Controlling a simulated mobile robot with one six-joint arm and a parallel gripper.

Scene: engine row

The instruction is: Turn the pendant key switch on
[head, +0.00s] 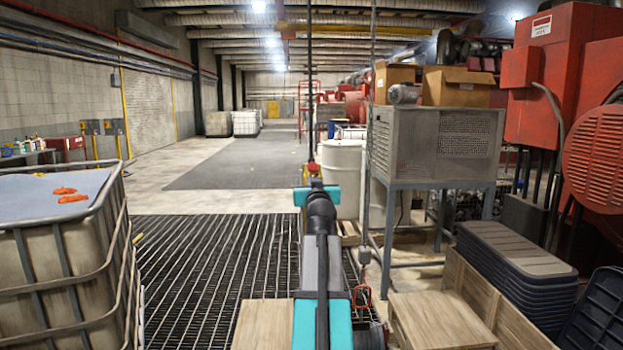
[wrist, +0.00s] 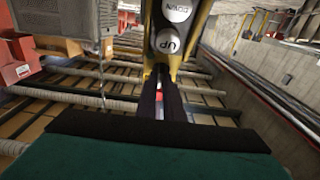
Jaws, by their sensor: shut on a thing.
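The yellow pendant (wrist: 181,45) is close ahead in the wrist view, with two round white buttons marked UP and DOWN. My gripper (wrist: 161,76) has its dark fingers against the end of the pendant nearest the UP button. The fingers are shut on a small part there, which I take to be the key of the key switch; they hide most of it, and its turn angle cannot be read. A little red shows between the fingers. In the head view the pendant (head: 312,171) hangs on a line just beyond my teal wrist, which covers its lower part.
A grey perforated cabinet (head: 436,145) on a stand is to the right, with cardboard boxes (head: 458,87) on top. A white drum (head: 345,172) stands behind the pendant. A caged tank (head: 65,260) is at left. Dark floor grating (head: 205,250) lies between, with open floor beyond.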

